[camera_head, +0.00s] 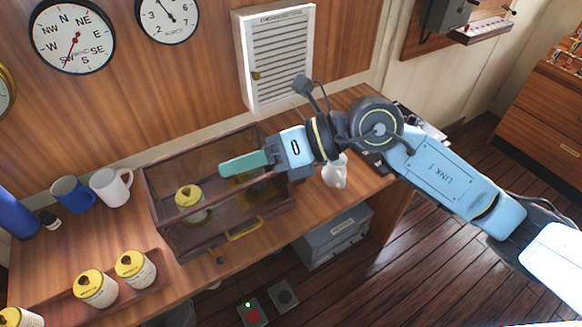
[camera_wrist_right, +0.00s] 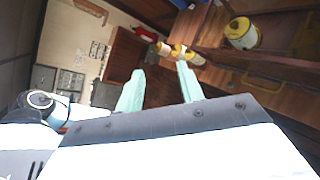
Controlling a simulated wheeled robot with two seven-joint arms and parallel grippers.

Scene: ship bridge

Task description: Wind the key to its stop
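A white canister with a yellow top (camera_head: 190,204) stands inside a glass-walled wooden case (camera_head: 160,222) on the counter. A small dark piece sits on its yellow top; I cannot tell if it is the key. A yellow-topped canister also shows in the right wrist view (camera_wrist_right: 242,34). My right gripper (camera_head: 243,163) is over the case, to the right of the canister and apart from it. Its two teal fingers stand apart with nothing between them in the right wrist view (camera_wrist_right: 160,80). My left gripper is not in view.
Several similar canisters (camera_head: 135,268) stand on a tray at the front left. A blue mug (camera_head: 72,195) and a white mug (camera_head: 111,186) are left of the case. A white jug (camera_head: 336,172) stands to its right. A yellow handle (camera_head: 245,230) is on the case's front.

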